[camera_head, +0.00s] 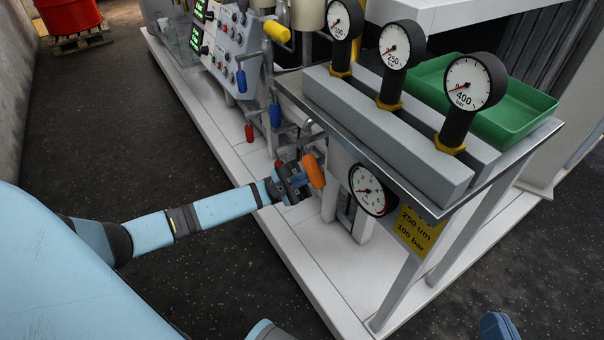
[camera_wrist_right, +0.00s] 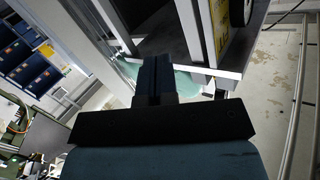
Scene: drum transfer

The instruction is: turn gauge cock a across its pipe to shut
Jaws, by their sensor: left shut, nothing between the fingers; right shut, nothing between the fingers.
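My left gripper (camera_head: 298,181) reaches in from the left, at the orange handle (camera_head: 314,171) beside the pressure gauge (camera_head: 367,189) under the metal shelf. The gripper is shut and empty. The orange handle stands nearly upright, slightly tilted. I cannot tell whether the fingers touch it, and its pipe is mostly hidden. No label shows which handle is gauge cock a. My right gripper (camera_wrist_right: 154,78) is shut and empty in the right wrist view, pointing toward grey frame posts.
Blue (camera_head: 275,115), red (camera_head: 249,133) and yellow (camera_head: 277,31) handles sit further back near the control panel (camera_head: 236,50). The metal shelf (camera_head: 524,151) carries several gauges and a green tray (camera_head: 530,112).

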